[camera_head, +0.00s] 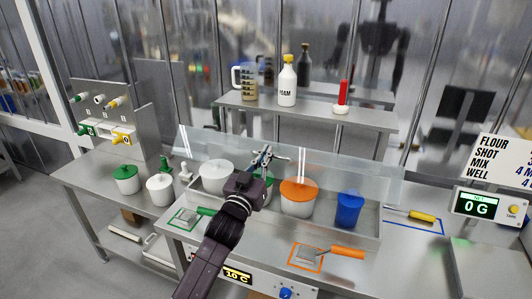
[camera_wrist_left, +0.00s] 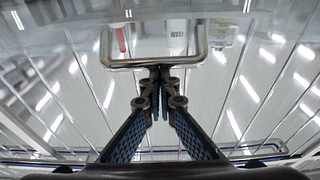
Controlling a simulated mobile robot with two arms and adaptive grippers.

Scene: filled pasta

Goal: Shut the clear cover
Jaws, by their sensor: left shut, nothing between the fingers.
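The clear cover (camera_head: 345,182) is a transparent panel standing raised and tilted along the back of a metal bin station. My left gripper (camera_head: 268,157) is shut and empty, in front of the panel above the tubs. In the left wrist view, my closed fingertips (camera_wrist_left: 160,73) are at the bar of a U-shaped metal handle (camera_wrist_left: 128,63). I cannot tell whether they touch it. The cover there is see-through, with bottles and shelf blurred beyond. My right gripper is not in view.
The station's metal rim (camera_head: 330,233) surrounds a white-lidded tub (camera_head: 215,178), an orange-lidded tub (camera_head: 298,201) and a blue tub (camera_head: 348,210). Scoops with green, orange (camera_head: 348,252) and yellow handles (camera_head: 422,216) lie around it. A shelf with bottles (camera_head: 287,85) stands behind.

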